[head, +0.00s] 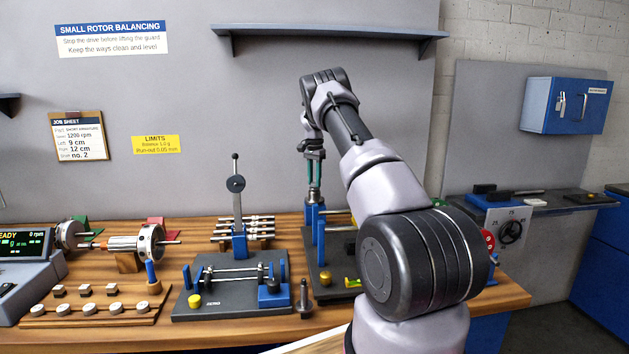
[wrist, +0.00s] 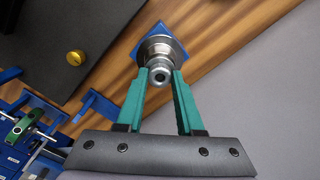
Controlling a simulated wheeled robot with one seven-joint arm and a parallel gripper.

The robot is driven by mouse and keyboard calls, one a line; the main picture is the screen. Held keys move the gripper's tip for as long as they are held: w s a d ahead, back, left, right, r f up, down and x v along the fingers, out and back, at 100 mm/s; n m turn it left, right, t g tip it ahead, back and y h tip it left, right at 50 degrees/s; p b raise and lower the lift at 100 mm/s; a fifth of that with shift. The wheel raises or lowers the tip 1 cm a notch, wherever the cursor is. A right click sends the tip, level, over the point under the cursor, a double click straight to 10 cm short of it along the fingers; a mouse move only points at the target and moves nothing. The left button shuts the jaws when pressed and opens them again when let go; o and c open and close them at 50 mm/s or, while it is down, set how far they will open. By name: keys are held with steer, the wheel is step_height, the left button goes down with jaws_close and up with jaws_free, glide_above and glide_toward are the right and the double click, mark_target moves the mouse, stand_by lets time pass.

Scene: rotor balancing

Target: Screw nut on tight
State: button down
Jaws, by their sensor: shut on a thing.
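My gripper (head: 314,190) points down over a blue post (head: 316,217) at the back of the bench. In the wrist view its two teal fingers (wrist: 161,82) are shut on a round, stepped metal piece with a dark hole in its end, which I take as the nut (wrist: 160,73). It sits over wider metal rings (wrist: 158,46) above a blue square base (wrist: 176,31). The nut and rings look in line with each other. In the head view the nut is too small to make out. The thread is hidden, so I cannot tell how tight it is.
A dark plate with a yellow knob (wrist: 75,57) lies near the post. Left of my arm stand a dark balancing fixture (head: 232,303), a rack of metal shafts (head: 243,230) and a rotor (head: 140,243). A metal pin (head: 304,297) stands at the front. A shelf (head: 330,33) hangs above.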

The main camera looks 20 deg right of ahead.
steer(key=m, duration=0.5)
steer(key=shift+f, duration=0.2)
steer(key=m, duration=0.6)
steer(key=shift+c, duration=2.3)
jaws_free()
steer(key=shift+r, duration=0.1)
steer(key=shift+c, duration=0.8)
steer(key=shift+r, duration=3)
